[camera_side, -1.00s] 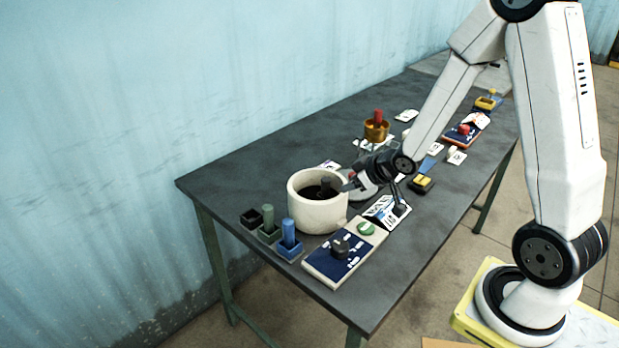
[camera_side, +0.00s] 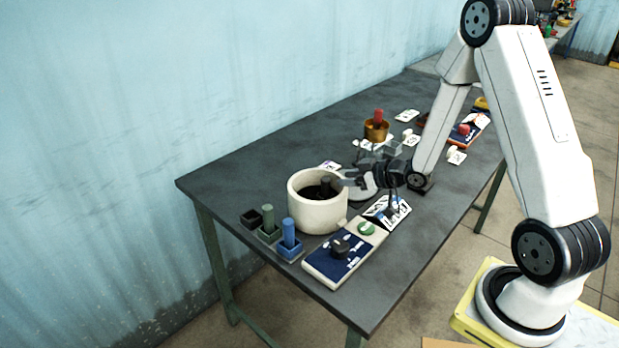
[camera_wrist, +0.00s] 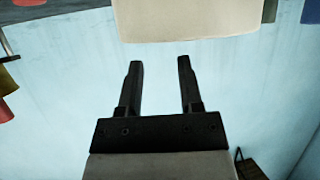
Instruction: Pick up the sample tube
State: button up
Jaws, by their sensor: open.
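My gripper (camera_side: 350,182) is at the pot's right rim, roughly level, pointing at the dark cylinder. In the wrist view my gripper (camera_wrist: 160,62) is open with nothing between its fingers. The pot wall (camera_wrist: 190,20) is just beyond the fingertips; the cylinder is not visible there.
A control panel (camera_side: 328,268) with a black knob and green button lies in front of the pot. A copper-coloured cup (camera_side: 376,132) with a red top stands behind my gripper. Several white cards lie about. The table's left back area is clear.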

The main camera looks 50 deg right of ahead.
aim_at(328, 179)
jog(key=shift+x, duration=3.2)
jog(key=shift+c, duration=0.3)
grip_shut()
